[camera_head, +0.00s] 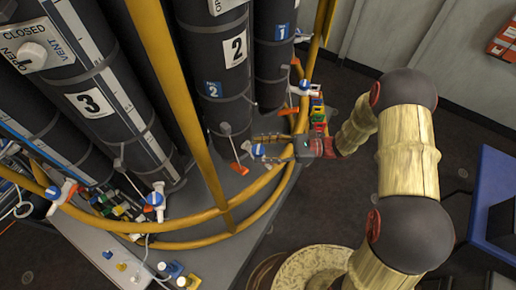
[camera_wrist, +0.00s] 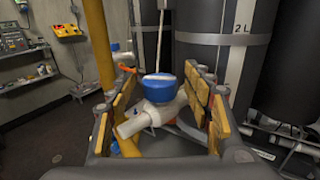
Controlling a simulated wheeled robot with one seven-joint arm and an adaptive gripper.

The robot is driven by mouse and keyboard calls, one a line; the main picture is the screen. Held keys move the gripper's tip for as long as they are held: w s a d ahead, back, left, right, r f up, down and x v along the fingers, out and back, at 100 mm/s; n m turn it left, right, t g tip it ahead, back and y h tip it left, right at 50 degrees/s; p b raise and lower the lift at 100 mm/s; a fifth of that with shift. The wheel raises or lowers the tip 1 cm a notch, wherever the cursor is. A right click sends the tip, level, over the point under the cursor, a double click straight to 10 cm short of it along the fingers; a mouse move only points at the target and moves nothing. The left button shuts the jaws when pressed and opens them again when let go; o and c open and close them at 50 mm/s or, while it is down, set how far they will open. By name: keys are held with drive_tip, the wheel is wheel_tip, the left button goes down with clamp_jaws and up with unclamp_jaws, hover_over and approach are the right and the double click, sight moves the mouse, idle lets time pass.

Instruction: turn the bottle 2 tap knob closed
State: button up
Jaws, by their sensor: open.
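Bottle 2 (camera_head: 235,50) is a tall dark cylinder with a white "2" label in the head view. Its tap has a blue knob (camera_head: 258,150) low in front of it, at my gripper's fingertips (camera_head: 265,147). In the wrist view the blue knob (camera_wrist: 166,86) has a white bar across its top and sits on a white tap body (camera_wrist: 150,118) whose spout points down to the left. My gripper (camera_wrist: 160,76) is open, with its tan-padded fingers on either side of the tap. I see gaps between fingers and knob; contact is not clear.
Yellow rails (camera_head: 180,90) curve around the bottles, and a yellow post (camera_wrist: 98,45) stands close left of my fingers. Another blue tap (camera_head: 155,199) is at lower left, and one (camera_head: 305,85) at upper right. A blue-topped object (camera_head: 495,195) stands at the right.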

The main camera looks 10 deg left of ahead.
drive_tip(key=shift+s+a, duration=0.1)
drive_tip(key=shift+a, duration=0.6)
drive_tip(key=c, duration=0.3)
drive_tip(key=c, duration=0.8)
drive_tip(key=shift+c, duration=0.4)
drive_tip(key=shift+m+t+p, duration=0.3)
drive_tip(key=shift+m+t, duration=0.1)
drive_tip(key=shift+t, duration=0.2)
drive_tip(key=m+t+p, duration=0.1)
drive_tip(key=m+t, duration=0.1)
drive_tip(key=t, duration=0.2)
drive_tip(key=shift+s+r+m, duration=0.1)
drive_tip(key=shift+m, duration=0.3)
drive_tip(key=shift+m+t+h+p, duration=0.55)
drive_tip(key=shift+m+t, duration=1.25)
drive_tip(key=shift+t, duration=1.1)
drive_tip(key=shift+t+h, duration=0.25)
drive_tip(key=shift+t, duration=0.05)
